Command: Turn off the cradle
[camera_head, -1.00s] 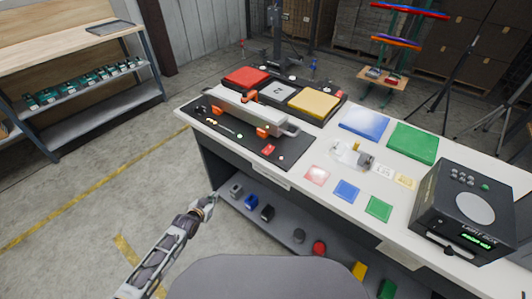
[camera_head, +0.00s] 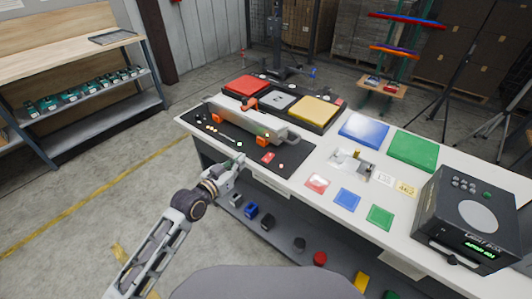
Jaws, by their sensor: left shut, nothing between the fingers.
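The cradle (camera_head: 250,123), a long grey bar-shaped fixture with orange clamps, sits on a black mat (camera_head: 287,168) at the left end of the white table. A small red part (camera_head: 268,157) is on the mat near its front right corner. Small light-coloured dots and a thin light strip lie along the mat in front of the bar. My left gripper (camera_head: 238,161) is shut and empty at the table's front edge, just in front of the mat and left of the red part. I cannot tell whether it touches the edge. My right gripper is out of view.
Behind the cradle are red (camera_head: 246,85), grey (camera_head: 278,102) and yellow (camera_head: 313,110) pads. Blue (camera_head: 364,127) and green (camera_head: 413,148) panels, small coloured squares and a black light box (camera_head: 465,218) stand to the right. A shelf below holds several small blocks.

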